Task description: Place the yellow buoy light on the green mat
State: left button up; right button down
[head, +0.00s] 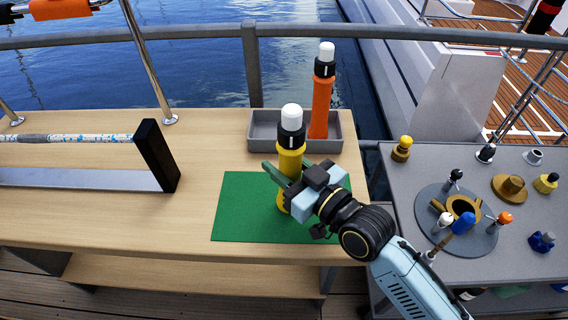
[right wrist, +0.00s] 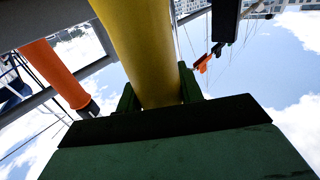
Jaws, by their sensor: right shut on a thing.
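The yellow buoy light (head: 290,158), with a black collar and white top, stands upright at the green mat (head: 235,208) in the head view. Its lower end shows just left of my gripper, over the mat; I cannot tell whether it touches the mat. My right gripper (head: 282,174) is shut around its body from the right. In the right wrist view the yellow body (right wrist: 145,50) sits between the green fingers (right wrist: 158,92). My left gripper is not in view.
An orange buoy light (head: 321,105) stands in a grey tray (head: 262,132) behind the mat. A black-ended rack (head: 157,156) is on the table's left. A grey side table (head: 400,185) with several knobs and fittings is at right. A railing (head: 200,37) runs behind.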

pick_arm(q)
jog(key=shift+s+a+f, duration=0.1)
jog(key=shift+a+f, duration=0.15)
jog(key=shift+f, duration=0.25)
pick_arm(e)
jog(key=shift+f, duration=0.6)
jog(key=c, duration=0.9)
grip_release()
jog(key=shift+r, duration=0.2)
jog(key=shift+s+d, duration=0.4)
jog(key=shift+d, duration=0.25)
pick_arm(q)
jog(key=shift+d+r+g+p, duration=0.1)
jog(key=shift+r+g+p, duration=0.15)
jog(key=shift+p, duration=0.25)
pick_arm(e)
jog(key=v, duration=1)
jog(key=shift+s, duration=0.25)
jog(key=shift+a, duration=0.1)
